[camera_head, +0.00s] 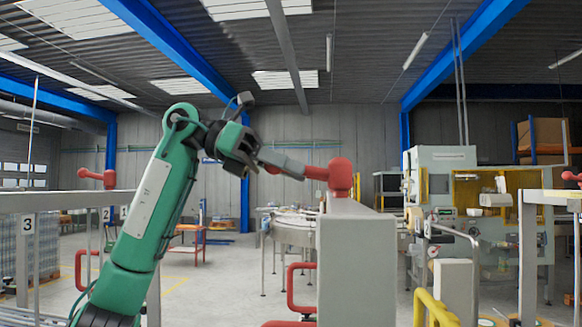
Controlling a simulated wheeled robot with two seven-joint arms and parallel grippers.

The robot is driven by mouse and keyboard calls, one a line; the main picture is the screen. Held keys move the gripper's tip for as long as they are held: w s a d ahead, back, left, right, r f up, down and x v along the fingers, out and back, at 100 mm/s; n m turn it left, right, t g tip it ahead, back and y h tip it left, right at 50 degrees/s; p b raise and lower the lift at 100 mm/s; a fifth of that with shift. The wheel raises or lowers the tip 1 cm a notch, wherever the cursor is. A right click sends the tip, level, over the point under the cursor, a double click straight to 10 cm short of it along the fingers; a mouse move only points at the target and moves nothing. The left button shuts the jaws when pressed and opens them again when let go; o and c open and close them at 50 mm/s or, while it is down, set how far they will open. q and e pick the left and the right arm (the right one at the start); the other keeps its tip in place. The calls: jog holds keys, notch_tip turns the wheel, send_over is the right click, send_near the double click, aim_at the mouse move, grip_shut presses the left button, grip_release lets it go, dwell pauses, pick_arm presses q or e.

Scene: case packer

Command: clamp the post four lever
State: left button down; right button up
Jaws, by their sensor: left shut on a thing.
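A red lever (340,175) with a rounded hub stands on top of a grey beam (356,265) right of the middle. Its handle points left, roughly level. My left gripper (300,171), on the green arm, is shut on the left end of this handle. The fingers partly hide the handle's tip. No number shows on this post, so I cannot tell from the picture which post it is. My right gripper is not in view.
Another red lever (97,178) is on the left rail, near signs 3 (27,223) and 2 (106,214). A third red lever (572,177) is cut off at the right edge. A green and grey machine (440,160) and a round conveyor table (296,232) stand behind.

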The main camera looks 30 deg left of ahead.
pick_arm(q)
jog(key=shift+r, duration=0.15)
jog(key=c, duration=1.4)
grip_release()
jog(key=shift+a, duration=0.1)
jog(key=shift+o, duration=0.2)
jog(key=b+v, duration=0.2)
jog(key=v, duration=1.1)
jog(key=shift+a, duration=0.35)
jog(key=shift+s, duration=0.15)
